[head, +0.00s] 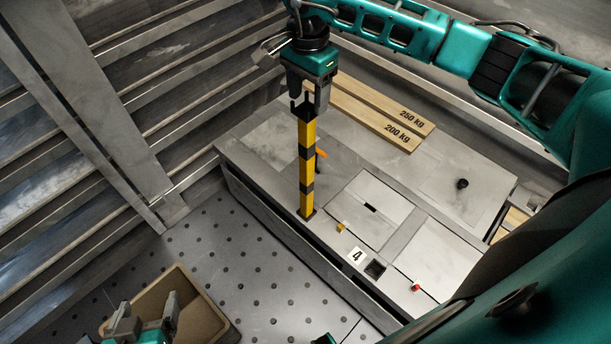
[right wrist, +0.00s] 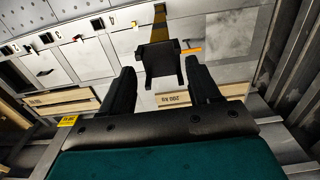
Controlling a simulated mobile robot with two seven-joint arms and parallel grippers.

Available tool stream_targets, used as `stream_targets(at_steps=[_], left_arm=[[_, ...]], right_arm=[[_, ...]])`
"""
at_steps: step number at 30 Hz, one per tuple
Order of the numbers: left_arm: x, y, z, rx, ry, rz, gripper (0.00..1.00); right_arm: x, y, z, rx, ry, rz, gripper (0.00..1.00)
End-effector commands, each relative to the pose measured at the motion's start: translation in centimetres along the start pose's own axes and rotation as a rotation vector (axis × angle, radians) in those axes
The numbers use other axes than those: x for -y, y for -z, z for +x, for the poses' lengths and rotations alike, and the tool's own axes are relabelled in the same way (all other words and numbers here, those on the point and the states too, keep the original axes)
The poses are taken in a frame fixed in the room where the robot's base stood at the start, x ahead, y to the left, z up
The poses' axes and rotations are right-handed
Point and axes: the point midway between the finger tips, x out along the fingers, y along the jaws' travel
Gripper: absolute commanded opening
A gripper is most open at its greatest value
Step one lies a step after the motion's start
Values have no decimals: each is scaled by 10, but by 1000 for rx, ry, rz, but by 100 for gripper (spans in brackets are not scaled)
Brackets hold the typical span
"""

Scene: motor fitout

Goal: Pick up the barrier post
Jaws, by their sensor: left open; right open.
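The barrier post (head: 306,165) is a square yellow post with black bands. It stands upright near the left edge of the grey workbench top, with a dark forked cap at its upper end. My right gripper (head: 309,99) is open above the post, with its fingertips close to the cap. In the right wrist view the dark cap of the barrier post (right wrist: 160,60) shows between the two spread fingers (right wrist: 160,85), with clear gaps at both sides. My left gripper (head: 147,312) is open and empty at the lower left, over a brown bin.
The workbench (head: 260,140) carries wooden bars (head: 378,117) marked 250 kg and 200 kg behind the post. An orange piece (head: 321,153) sits beside the post. A "4" label (head: 357,256), red button (head: 415,288) and black knob (head: 462,184) are to the right. The brown bin (head: 205,318) stands on perforated floor.

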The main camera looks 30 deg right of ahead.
Motion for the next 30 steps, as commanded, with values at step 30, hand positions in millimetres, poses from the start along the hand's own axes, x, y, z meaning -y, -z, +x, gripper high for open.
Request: stream_targets(at_steps=[30], left_arm=[[2,4,3,-10,2,2,85]], right_arm=[[1,-1,70,3,2,0,48]])
